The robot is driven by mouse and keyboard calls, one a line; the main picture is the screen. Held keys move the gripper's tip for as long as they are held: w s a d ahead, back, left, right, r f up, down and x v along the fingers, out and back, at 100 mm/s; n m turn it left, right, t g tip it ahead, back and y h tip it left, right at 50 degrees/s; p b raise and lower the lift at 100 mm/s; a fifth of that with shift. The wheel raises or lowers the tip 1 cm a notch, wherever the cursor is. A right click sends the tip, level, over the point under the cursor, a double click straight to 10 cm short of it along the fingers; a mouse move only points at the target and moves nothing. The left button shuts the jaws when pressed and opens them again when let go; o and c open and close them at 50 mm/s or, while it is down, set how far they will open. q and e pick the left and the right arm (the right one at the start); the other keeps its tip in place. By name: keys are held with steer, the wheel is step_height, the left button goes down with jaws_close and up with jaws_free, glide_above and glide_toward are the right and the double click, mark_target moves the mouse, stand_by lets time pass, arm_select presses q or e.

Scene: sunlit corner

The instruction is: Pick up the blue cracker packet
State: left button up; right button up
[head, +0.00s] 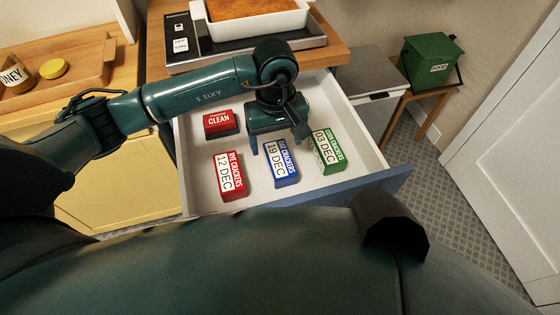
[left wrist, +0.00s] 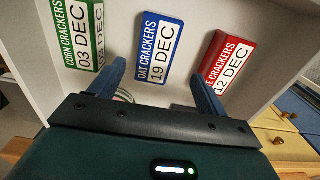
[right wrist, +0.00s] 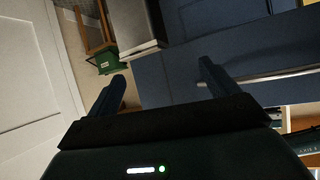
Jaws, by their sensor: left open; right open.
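The blue cracker packet (head: 282,166), labelled oat crackers 19 DEC, lies in the open white-lined drawer (head: 205,195) between a red packet and a green one. It also shows in the left wrist view (left wrist: 158,48), ahead of the gap between the fingers. My left gripper (head: 275,143) is over the drawer at the packet's far end, open and empty; its fingertips (left wrist: 162,82) stand apart on either side of the packet's near end in the wrist view. Whether they touch it I cannot tell. My right gripper (right wrist: 160,85) is open and empty, facing the blue drawer front.
The red rye packet (head: 231,176) and green corn packet (head: 327,150) lie close on either side. A red CLEAN box (head: 220,123) lies farther back in the drawer. A green food bin (head: 431,60) stands on a wooden stool at the right.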

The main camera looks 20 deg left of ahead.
arm_select(q)
steer(key=f, duration=0.5)
steer(key=f+p, duration=0.1)
steer(key=f, duration=0.1)
steer(key=shift+w+d+f, duration=0.1)
steer(key=shift+d+f, duration=0.25)
steer(key=c, duration=1.2)
steer(key=shift+o, duration=0.2)
steer(key=shift+r, duration=0.1)
